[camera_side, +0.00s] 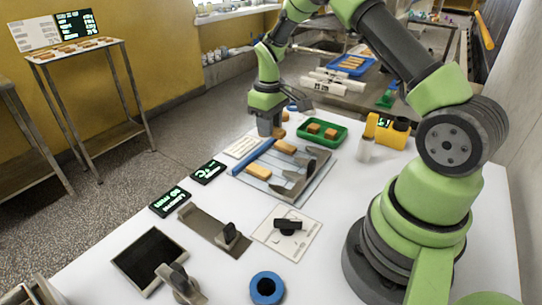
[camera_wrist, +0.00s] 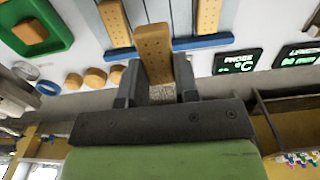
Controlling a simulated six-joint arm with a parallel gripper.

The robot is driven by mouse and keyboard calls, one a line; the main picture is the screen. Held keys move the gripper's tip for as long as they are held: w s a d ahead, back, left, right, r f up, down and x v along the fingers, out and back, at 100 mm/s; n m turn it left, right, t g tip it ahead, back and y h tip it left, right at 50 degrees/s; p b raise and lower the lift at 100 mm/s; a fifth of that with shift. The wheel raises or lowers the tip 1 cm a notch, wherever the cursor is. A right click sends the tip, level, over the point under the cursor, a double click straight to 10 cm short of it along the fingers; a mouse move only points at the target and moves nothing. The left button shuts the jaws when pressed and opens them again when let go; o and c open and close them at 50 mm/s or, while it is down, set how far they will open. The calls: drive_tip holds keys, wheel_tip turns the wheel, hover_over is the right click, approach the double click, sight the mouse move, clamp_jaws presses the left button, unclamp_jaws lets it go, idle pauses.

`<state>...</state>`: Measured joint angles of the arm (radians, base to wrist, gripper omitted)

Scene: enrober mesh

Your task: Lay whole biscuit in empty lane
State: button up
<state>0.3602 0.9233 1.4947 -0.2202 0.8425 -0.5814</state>
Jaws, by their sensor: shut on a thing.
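My gripper (camera_side: 268,127) is shut on a long tan biscuit (camera_wrist: 154,50), which looks whole in the wrist view. In the side view the gripper hangs beyond the far end of the mesh (camera_side: 300,192). Two biscuits lie on the mesh, a nearer one (camera_side: 258,171) and a farther one (camera_side: 285,147). In the wrist view they show as a left biscuit (camera_wrist: 114,22) and a right biscuit (camera_wrist: 208,16), with the held one between them in the picture. The held biscuit overlaps the blue bar (camera_wrist: 208,41) there; I cannot tell its height above it.
A green tray (camera_side: 341,137) with brown pieces stands right of the mesh. Several round brown pieces (camera_wrist: 95,77) lie near the gripper. Small dark displays (camera_side: 208,171) sit left of the mesh. A yellow device (camera_side: 392,133) and a black-knobbed plate (camera_side: 287,237) are also on the table.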

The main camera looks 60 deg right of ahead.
sight(269, 159)
wheel_tip(269, 159, down, 8)
drive_tip(key=shift+r, duration=0.1)
idle(0.4)
drive_tip(key=o, duration=0.7)
drive_tip(key=shift+o, duration=0.2)
